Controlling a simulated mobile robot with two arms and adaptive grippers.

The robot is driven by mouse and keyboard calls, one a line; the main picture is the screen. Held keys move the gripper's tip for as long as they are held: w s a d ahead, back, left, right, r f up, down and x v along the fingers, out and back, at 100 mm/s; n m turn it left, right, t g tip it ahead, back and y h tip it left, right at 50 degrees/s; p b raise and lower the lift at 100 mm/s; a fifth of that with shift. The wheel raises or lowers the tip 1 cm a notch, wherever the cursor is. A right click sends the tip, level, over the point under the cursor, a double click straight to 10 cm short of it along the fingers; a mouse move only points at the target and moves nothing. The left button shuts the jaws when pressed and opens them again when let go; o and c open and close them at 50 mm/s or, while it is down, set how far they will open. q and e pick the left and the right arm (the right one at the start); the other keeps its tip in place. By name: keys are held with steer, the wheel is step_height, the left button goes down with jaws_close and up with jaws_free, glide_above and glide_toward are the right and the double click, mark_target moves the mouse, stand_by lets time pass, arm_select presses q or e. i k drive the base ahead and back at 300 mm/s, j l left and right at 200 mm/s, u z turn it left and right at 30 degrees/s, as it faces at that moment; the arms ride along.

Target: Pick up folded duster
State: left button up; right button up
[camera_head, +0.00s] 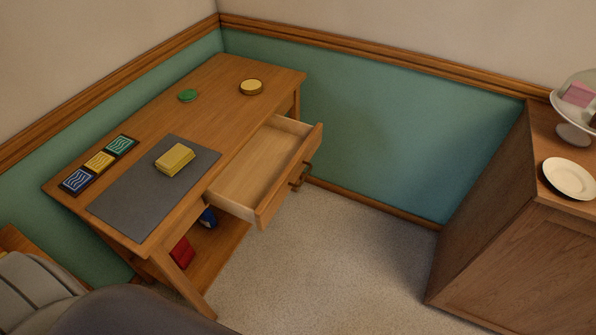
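A yellow folded duster (175,159) lies on a dark grey mat (140,205) on top of a wooden desk (225,85). It looks like a small, flat, layered block. Nothing touches it from above. Neither of my grippers shows in the head view, so I cannot see whether they are open or shut.
The desk's drawer (245,185) is pulled open and looks empty. A tile strip (99,162), a green disc (188,95) and a round yellow-topped tin (251,87) sit on the desk. A wooden cabinet (510,255) with a plate (568,178) stands right. Carpet between is clear.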

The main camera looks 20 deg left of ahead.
mark_target(176, 158)
steer(key=u, duration=1.6)
